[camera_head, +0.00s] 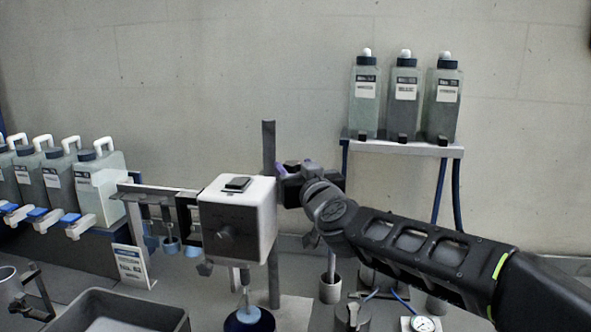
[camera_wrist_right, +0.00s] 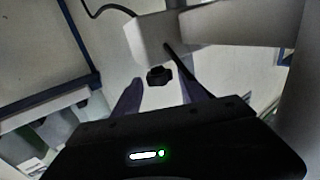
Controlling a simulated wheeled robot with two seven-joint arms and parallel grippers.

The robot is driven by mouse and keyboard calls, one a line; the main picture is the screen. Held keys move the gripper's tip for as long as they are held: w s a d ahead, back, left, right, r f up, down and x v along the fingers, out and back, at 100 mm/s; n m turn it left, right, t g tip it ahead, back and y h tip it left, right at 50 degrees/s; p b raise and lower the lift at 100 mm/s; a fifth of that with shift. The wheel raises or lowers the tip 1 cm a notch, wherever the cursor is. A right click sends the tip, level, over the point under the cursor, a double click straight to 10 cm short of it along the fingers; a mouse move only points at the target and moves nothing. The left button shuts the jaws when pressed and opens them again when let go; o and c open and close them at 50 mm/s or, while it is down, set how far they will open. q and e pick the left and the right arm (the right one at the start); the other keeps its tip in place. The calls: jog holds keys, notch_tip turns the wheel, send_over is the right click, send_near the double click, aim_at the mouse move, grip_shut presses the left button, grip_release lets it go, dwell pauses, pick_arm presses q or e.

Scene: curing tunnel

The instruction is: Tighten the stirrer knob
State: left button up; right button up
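My right gripper (camera_head: 290,170) is beside the post, just right of and behind the box. In the right wrist view my right gripper (camera_wrist_right: 160,92) has its fingers apart with nothing between them. A small black knob (camera_wrist_right: 158,76) shows beyond the fingertips, roughly centred between them, below a pale block. My left gripper is not in view.
Several labelled jugs (camera_head: 100,185) stand on the left. A shelf (camera_head: 405,147) holds three bottles (camera_head: 404,100) at the back right. A grey tray (camera_head: 120,310) lies front left, and a small gauge (camera_head: 424,325) lies front right.

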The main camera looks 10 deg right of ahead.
jog(key=shift+o, duration=0.5)
jog(key=shift+f, duration=0.1)
jog(key=shift+s, duration=0.2)
jog(key=s, duration=0.7)
jog(key=shift+s+d+b, duration=0.2)
jog(key=shift+d+b, duration=0.15)
